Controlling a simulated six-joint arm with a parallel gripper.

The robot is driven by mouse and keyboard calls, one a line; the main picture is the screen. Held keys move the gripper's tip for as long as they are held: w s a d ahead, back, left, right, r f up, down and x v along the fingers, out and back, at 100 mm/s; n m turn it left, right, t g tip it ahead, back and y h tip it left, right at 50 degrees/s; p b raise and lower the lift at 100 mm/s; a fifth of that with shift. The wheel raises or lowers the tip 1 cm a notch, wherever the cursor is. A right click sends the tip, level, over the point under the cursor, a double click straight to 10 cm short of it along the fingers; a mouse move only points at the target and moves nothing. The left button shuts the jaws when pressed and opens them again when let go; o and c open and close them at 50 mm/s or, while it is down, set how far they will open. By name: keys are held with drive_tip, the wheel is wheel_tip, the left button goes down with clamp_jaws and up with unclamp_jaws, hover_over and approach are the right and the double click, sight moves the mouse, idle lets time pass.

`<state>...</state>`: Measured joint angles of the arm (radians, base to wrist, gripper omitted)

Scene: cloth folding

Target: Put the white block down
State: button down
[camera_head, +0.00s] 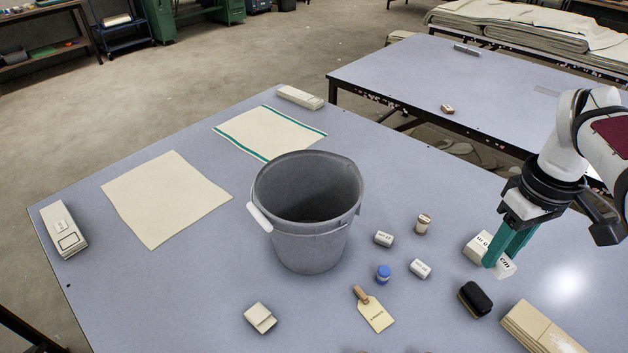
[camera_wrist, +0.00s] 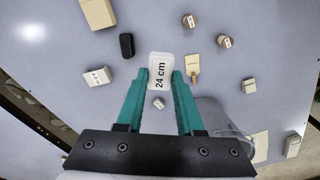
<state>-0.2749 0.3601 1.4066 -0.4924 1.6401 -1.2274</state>
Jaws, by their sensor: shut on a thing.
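A white block (camera_wrist: 160,71) marked "24 cm" is between the teal fingertips of my gripper (camera_wrist: 161,77) in the wrist view. The gripper is shut on it. In the wrist view it looks larger than the things on the table, as if nearer the camera. In the head view my gripper (camera_head: 508,252) is at the right, pointing down, with the held block (camera_head: 504,269) at its tips. A second white block (camera_head: 474,246) with black lettering is beside and partly behind the fingers. It also shows left of the gripper in the wrist view (camera_wrist: 96,77).
A grey bucket (camera_head: 310,238) stands mid-table. A cream box (camera_head: 541,330) lies front right. Cloths (camera_head: 167,198) lie left.

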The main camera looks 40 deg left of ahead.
drive_tip(key=d+r+m, duration=0.8)
drive_tip(key=d+r, duration=0.4)
drive_tip(key=r, duration=0.1)
drive_tip(key=w+a+f+n, duration=0.2)
drive_tip(key=a+n, duration=0.1)
drive_tip(key=a, duration=0.3)
drive_tip(key=w+a+f+n, duration=0.2)
drive_tip(key=a+n, duration=0.1)
drive_tip(key=a, duration=0.2)
drive_tip(key=s+a+f+n, duration=0.3)
drive_tip(key=a+f+n, duration=0.15)
drive_tip(key=a, duration=0.55)
drive_tip(key=s+a+f+n, duration=0.2)
drive_tip(key=a+f+n, duration=0.3)
drive_tip(key=a, duration=0.6)
drive_tip(key=s+a+f+n, duration=0.3)
drive_tip(key=a+n, duration=0.3)
drive_tip(key=a, duration=0.4)
drive_tip(key=a+f+n, duration=0.1)
drive_tip(key=f+n, duration=0.1)
drive_tip(key=f, duration=0.5)
drive_tip(key=a+f+n, duration=0.2)
drive_tip(key=f, duration=0.6)
drive_tip(key=s+a+f+n, duration=0.1)
drive_tip(key=f+n, duration=0.1)
drive_tip(key=f, duration=0.6)
drive_tip(key=shift+a, duration=0.4)
drive_tip(key=shift+f, duration=0.1)
